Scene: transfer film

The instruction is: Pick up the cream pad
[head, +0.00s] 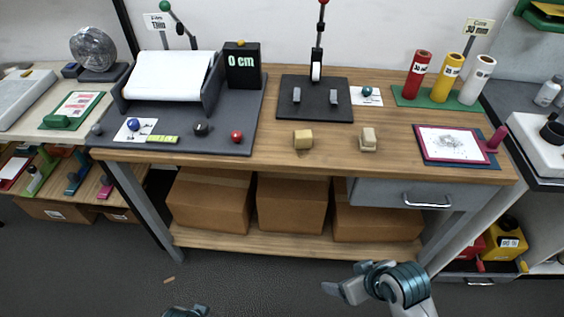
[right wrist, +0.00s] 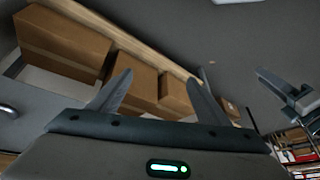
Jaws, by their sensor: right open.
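The cream pad (head: 368,139) is a small pale block near the front of the wooden workbench, right of its middle. A yellower tan block (head: 303,139) stands to its left, with a gap between them. My right gripper (head: 343,281) is open and empty, low in front of the bench and well apart from the pad. Its two spread fingers show in the right wrist view (right wrist: 158,95), where the pad is not seen. Part of my left arm's end (head: 185,312) shows at the bottom edge of the head view; its jaws cannot be made out.
The workbench (head: 225,168) carries a dark press stand (head: 290,112) behind the pad and a framed print (head: 450,143) to its right. A film roll device (head: 168,75) stands left. Cardboard boxes (head: 292,203) fill the lower shelf. Bench top around the pad is clear.

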